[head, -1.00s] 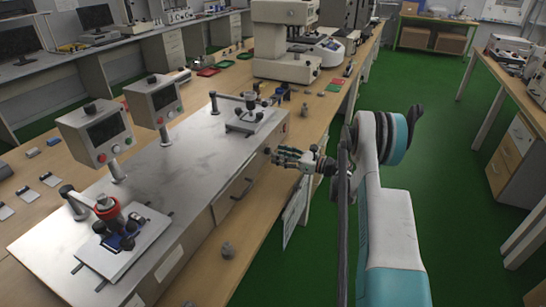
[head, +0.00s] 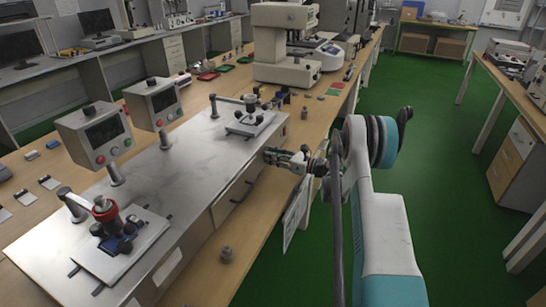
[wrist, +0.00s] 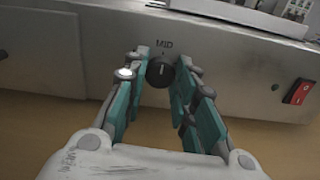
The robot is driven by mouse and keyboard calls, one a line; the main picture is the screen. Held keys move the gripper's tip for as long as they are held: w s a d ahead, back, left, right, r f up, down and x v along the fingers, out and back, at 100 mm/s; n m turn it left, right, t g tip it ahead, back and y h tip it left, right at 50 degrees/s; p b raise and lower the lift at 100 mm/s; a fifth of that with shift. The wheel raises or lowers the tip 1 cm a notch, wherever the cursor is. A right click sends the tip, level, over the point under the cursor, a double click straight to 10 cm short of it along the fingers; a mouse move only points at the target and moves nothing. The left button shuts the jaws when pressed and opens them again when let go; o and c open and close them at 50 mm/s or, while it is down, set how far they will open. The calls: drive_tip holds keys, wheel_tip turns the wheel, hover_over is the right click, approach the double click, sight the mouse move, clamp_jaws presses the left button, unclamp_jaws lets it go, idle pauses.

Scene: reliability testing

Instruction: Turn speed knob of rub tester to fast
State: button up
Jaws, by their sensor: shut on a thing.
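The rub tester (head: 165,165) is a long silver machine on the wooden bench. In the wrist view its black round speed knob (wrist: 160,73) sits on the metal front panel, under the label "MID" (wrist: 164,44). My gripper (wrist: 162,64) has its teal-padded fingers on both sides of the knob and is shut on it. A pale mark runs across the knob face. In the head view my gripper (head: 272,156) is at the far end of the tester's front face and hides the knob.
A red rocker switch (wrist: 298,91) is on the panel right of the knob. The green floor (head: 440,150) is open on the right.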

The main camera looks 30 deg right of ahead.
drive_tip(key=shift+m, duration=0.3)
drive_tip(key=m, duration=1.1)
drive_tip(key=shift+m, duration=0.3)
idle(0.5)
drive_tip(key=o, duration=1.1)
drive_tip(key=shift+s+d, duration=0.1)
drive_tip(key=v, duration=1.1)
drive_tip(key=shift+s+d, duration=0.25)
drive_tip(key=shift+s, duration=0.1)
